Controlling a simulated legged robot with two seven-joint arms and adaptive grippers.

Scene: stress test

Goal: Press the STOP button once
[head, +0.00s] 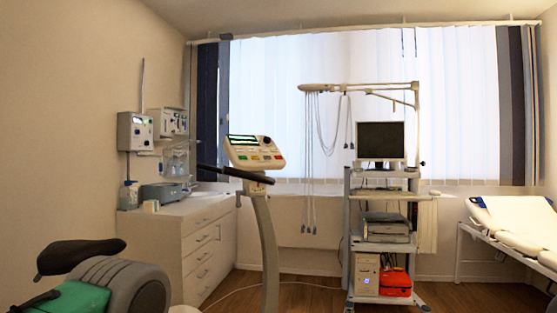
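The exercise bike's console (254,152) stands on a slanted post (268,250) near the middle of the head view, tilted to face me. It has a dark display (243,140) at the top, a round dark knob (267,141) and a row of small coloured buttons (261,157) along its lower part. The button labels are too small to read, so I cannot tell which one is STOP. A dark handlebar (234,173) reaches left and right below the console. Neither of my grippers is in view.
The bike's black saddle (80,255) and grey body (120,285) stand at the lower left. A white drawer cabinet (190,250) is behind them. A wheeled equipment cart (380,230) with a monitor (381,140) stands right of the console, and a bed (515,225) at the far right.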

